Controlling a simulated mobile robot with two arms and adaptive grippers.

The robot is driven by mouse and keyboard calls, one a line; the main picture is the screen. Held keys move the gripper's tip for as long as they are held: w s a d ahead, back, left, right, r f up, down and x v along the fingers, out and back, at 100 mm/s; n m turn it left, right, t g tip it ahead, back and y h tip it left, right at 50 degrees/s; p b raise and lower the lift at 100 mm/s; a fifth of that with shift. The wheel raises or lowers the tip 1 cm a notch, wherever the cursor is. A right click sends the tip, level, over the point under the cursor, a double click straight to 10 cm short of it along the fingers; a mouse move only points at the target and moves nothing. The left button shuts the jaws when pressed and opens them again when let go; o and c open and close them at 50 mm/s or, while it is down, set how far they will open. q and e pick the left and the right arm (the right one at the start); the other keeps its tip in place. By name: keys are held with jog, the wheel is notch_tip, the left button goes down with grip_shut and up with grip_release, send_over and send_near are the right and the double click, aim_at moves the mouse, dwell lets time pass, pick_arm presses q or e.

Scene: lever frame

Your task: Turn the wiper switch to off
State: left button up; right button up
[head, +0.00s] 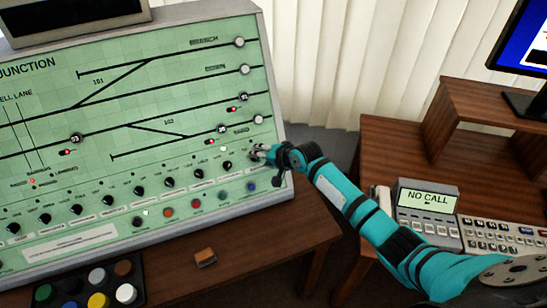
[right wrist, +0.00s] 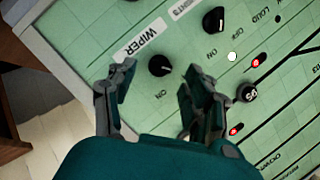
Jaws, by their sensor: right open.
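The wiper switch is a round black knob (right wrist: 159,65) beside a white WIPER label (right wrist: 140,40) on the green panel. A small pale mark on the knob points right in the right wrist view. My right gripper (right wrist: 157,80) is open, with one finger on each side of the knob and nothing held; I cannot tell whether they touch it. In the head view my right gripper (head: 260,153) is at the panel's right end and hides the wiper knob. My left gripper is not in view.
A neighbouring black knob (right wrist: 214,20) stands close by in the right wrist view. The console (head: 150,130) has a row of knobs and coloured buttons. A phone unit (head: 428,212) reading NO CALL stands at right. A tray of coloured caps (head: 72,298) sits lower left.

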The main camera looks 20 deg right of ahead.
jog(key=v, duration=1)
